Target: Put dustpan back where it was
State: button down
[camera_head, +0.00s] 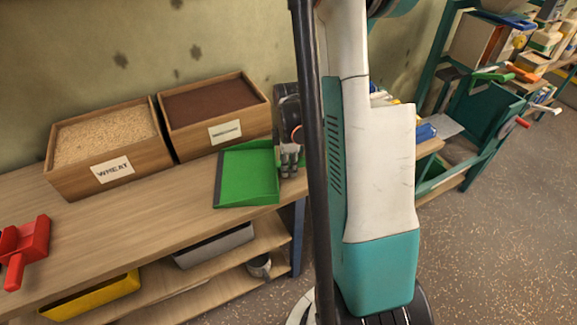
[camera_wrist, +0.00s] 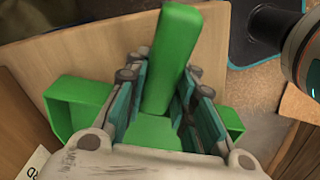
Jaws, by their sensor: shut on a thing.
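The green dustpan (camera_head: 248,176) is at the right end of the wooden table (camera_head: 130,218), in front of the rust-brown seed box. Its dark front lip faces left. My gripper (camera_head: 290,160) is at the dustpan's right side, partly hidden by my own arm. In the wrist view the gripper (camera_wrist: 168,95) is shut around the dustpan's green handle (camera_wrist: 172,50), with a finger on each side. The pan's side walls show to the left and right of the fingers. I cannot tell whether the pan touches the tabletop.
A wooden box of wheat (camera_head: 105,145) and a box of dark brown grain (camera_head: 215,108) stand at the table's back. A red scoop (camera_head: 25,245) lies at the left. The table's middle is clear. A teal machine (camera_head: 480,115) stands at the right.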

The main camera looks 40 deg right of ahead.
jog(key=c, duration=1.3)
grip_release()
jog(key=shift+f, duration=0.1)
jog(key=shift+c, duration=0.2)
notch_tip(320, 180, up, 12)
jog(key=p, duration=0.4)
